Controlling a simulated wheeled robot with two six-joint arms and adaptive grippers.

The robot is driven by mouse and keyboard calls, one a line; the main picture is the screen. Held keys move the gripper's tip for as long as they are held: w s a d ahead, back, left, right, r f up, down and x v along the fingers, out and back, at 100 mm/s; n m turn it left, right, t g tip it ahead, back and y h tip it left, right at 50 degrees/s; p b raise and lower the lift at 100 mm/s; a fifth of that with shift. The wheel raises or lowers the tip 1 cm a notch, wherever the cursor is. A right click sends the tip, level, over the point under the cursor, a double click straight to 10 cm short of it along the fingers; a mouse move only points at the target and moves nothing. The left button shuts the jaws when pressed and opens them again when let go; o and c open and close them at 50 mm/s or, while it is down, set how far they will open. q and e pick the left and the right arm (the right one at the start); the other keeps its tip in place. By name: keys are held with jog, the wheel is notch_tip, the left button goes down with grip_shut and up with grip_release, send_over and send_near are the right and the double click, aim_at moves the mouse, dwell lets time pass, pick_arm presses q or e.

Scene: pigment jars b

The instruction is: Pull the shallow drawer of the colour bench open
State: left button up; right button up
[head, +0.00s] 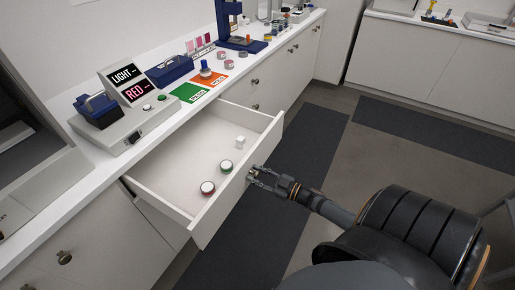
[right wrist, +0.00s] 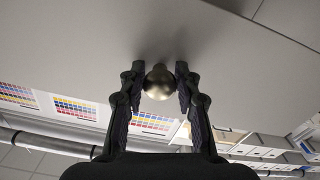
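The shallow drawer (head: 160,180) of the colour bench (head: 90,240) stands pulled well out in the head view, its white inside showing. A red-rimmed jar (head: 207,188), a green-rimmed jar (head: 226,167) and a small white block (head: 240,141) are in it. My right gripper (head: 256,176) is at the drawer's front panel. The knob is hidden by the fingers in the head view. My left gripper is not in view.
On the benchtop are a display console (head: 130,98), a green mat (head: 190,92), an orange mat (head: 208,79) and several small jars. Dark floor mats (head: 310,150) lie in the aisle. Another counter (head: 440,60) stands at the far right.

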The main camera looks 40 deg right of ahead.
jog(key=o, duration=0.3)
jog(key=v, duration=1.2)
jog(key=shift+f, duration=0.1)
